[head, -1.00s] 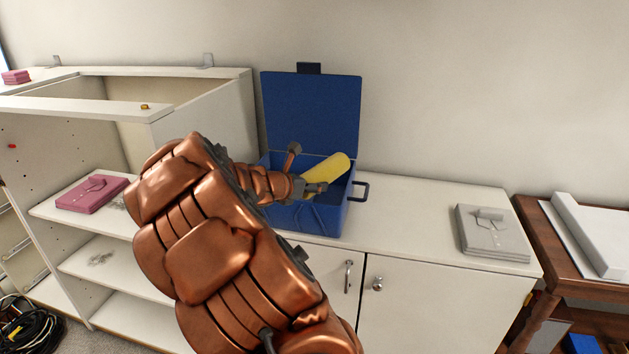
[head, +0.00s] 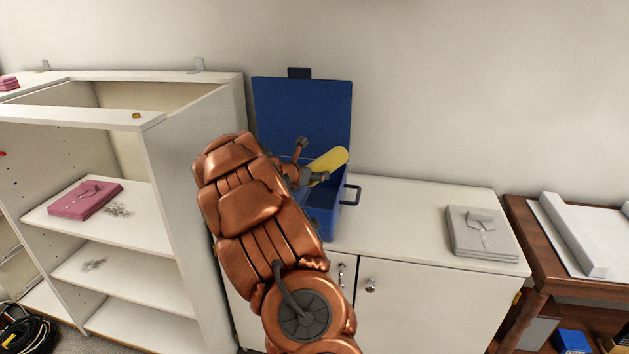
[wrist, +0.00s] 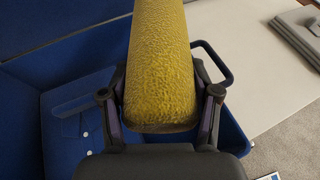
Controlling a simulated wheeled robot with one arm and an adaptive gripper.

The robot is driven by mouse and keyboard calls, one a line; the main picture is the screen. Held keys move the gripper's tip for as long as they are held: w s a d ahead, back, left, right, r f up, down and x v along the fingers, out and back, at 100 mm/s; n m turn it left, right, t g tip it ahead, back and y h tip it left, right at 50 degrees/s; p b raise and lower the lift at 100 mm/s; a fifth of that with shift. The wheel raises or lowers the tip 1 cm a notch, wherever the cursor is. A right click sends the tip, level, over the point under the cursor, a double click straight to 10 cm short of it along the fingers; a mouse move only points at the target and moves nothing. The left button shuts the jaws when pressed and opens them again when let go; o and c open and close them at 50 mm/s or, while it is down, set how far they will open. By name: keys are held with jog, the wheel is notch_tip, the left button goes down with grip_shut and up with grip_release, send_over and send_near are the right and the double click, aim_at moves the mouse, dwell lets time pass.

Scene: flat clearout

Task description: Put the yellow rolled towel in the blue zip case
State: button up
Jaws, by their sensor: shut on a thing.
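The yellow rolled towel (head: 328,160) is held in my gripper (head: 312,177), tilted up to the right, above the open blue zip case (head: 338,220). In the wrist view the towel (wrist: 160,60) fills the middle between the two fingers of my gripper (wrist: 160,110), which are shut on it. The blue zip case (wrist: 235,138) lies below, its lid standing up against the wall side. A folded blue garment (wrist: 72,125) with small buttons shows inside the case at the left. My arm hides the case's left front in the head view.
The case stands on a white cabinet (head: 410,205). A grey folded shirt (head: 480,232) lies at its right end, with clear top between. An open white shelf unit (head: 190,140) with a pink folded shirt (head: 85,200) stands at left. A wooden table (head: 585,285) is at right.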

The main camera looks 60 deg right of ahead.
jog(key=shift+f, duration=1.45)
jog(key=shift+f, duration=0.25)
jog(key=o, duration=1.3)
jog(key=shift+a, duration=0.1)
jog(key=shift+o, duration=0.2)
jog(key=shift+r, duration=0.2)
jog(key=shift+w+a+r, duration=0.1)
jog(key=b+v, duration=0.1)
jog(key=v, duration=1)
jog(key=shift+a+r, duration=0.2)
jog(key=shift+a, duration=0.15)
